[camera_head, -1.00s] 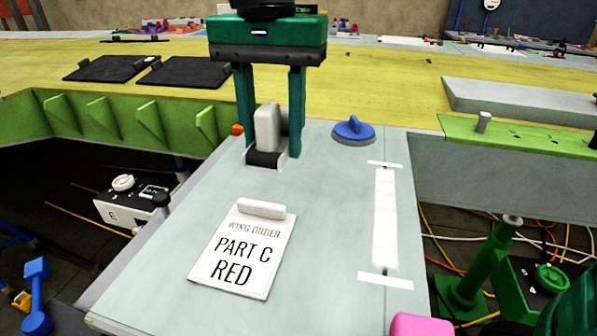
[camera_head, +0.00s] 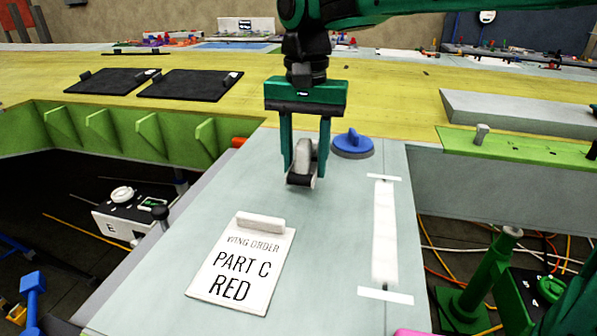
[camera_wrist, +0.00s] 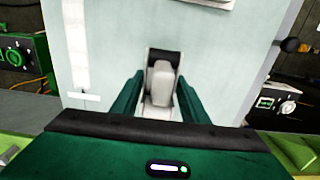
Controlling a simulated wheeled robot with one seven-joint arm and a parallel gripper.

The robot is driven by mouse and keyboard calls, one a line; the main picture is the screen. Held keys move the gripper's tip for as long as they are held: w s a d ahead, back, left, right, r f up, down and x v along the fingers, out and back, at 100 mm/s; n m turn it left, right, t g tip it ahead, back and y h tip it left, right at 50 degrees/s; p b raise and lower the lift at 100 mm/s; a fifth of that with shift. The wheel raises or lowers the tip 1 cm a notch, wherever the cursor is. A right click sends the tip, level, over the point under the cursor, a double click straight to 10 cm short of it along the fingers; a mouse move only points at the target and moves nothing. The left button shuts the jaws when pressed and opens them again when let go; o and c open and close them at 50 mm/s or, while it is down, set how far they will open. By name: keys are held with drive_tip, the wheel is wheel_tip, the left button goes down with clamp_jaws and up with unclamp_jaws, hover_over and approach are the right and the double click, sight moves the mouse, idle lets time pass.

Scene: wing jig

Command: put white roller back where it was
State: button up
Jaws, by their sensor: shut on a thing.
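The white roller (camera_head: 303,155), a pale upright body with a black lower end, is between the fingers of my gripper (camera_head: 303,178). My gripper is shut on it from above, one finger on each side. In the wrist view the roller (camera_wrist: 160,85) sits between the green fingers (camera_wrist: 158,95), its black end pointing away from the gripper body. It is over the far part of the grey table (camera_head: 340,215), left of the blue suction-cup-like knob. I cannot tell whether its lower end touches the table.
The blue round knob piece (camera_head: 352,144) stands close on the right. A white "PART C RED" card (camera_head: 240,270) lies nearer. A white strip with tape ends (camera_head: 385,235) runs along the table's right side. An orange cylinder (camera_head: 239,142) is at the far left edge. The table's middle is clear.

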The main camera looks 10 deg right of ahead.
sight(305, 138)
drive_tip(key=shift+f, duration=1.4)
drive_tip(key=o, duration=1)
drive_tip(key=shift+f, duration=0.15)
drive_tip(key=shift+o, duration=0.2)
wheel_tip(305, 138, up, 12)
drive_tip(key=shift+r, duration=0.15)
